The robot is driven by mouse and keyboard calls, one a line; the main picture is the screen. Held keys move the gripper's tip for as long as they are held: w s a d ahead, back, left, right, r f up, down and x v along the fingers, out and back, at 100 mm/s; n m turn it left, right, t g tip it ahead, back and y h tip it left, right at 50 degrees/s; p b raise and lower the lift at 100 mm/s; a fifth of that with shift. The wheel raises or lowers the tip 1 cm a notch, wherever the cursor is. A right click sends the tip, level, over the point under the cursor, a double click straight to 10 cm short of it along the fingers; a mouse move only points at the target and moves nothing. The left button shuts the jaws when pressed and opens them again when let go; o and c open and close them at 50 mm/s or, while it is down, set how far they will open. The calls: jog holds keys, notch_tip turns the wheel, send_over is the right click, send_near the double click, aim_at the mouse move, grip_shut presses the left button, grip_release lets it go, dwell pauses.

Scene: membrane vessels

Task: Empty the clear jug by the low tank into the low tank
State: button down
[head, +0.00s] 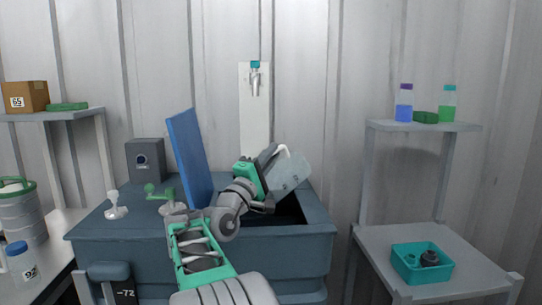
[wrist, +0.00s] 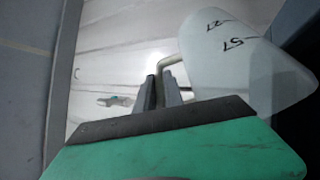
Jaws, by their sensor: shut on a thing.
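The clear jug (head: 290,172) is held tilted over the dark opening of the low tank (head: 292,241). In the wrist view the jug (wrist: 235,62) shows black markings on its side and a thin handle. My gripper (head: 266,160) is shut on the jug's handle; the fingers (wrist: 160,90) also show in the wrist view. The blue lid (head: 190,160) of the tank stands open to the left of my gripper. I cannot tell whether liquid is left in the jug or flowing from it.
A tap (head: 255,78) is on the wall behind the tank. Green and white valve handles (head: 158,192) stand on the tank top at left. A right shelf (head: 425,126) holds two bottles, and a teal bin (head: 421,262) sits on the table below. A left bench holds a canister (head: 22,215).

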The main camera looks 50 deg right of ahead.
aim_at(287, 158)
jog(key=shift+r+p, duration=0.25)
jog(key=shift+p, duration=0.1)
jog(key=d+y+p, duration=0.1)
jog(key=p, duration=0.2)
jog(key=s+d+m+g+y+p, duration=0.1)
jog(key=d+p, duration=0.1)
jog(key=p, duration=0.1)
jog(key=d+r+m+y+p, duration=0.1)
jog(key=d+p, duration=0.1)
jog(key=p, duration=0.1)
jog(key=shift+s+r+y+p, duration=0.1)
jog(key=shift+s+y+p, duration=0.3)
jog(key=s+d+m+y+p, duration=0.3)
jog(key=d+y+p, duration=0.4)
jog(key=p, duration=1)
jog(key=f+t+y+p, duration=0.1)
jog(key=y+p, duration=0.2)
jog(key=d+f+m+y+p, duration=0.1)
jog(key=f+y+p, duration=0.1)
jog(key=y+p, duration=0.1)
jog(key=d+f+m+t+y+p, duration=0.1)
jog(key=y+p, duration=0.3)
jog(key=shift+s+d+f+t, duration=0.1)
jog(key=shift+f+t, duration=0.2)
jog(key=shift+f, duration=0.1)
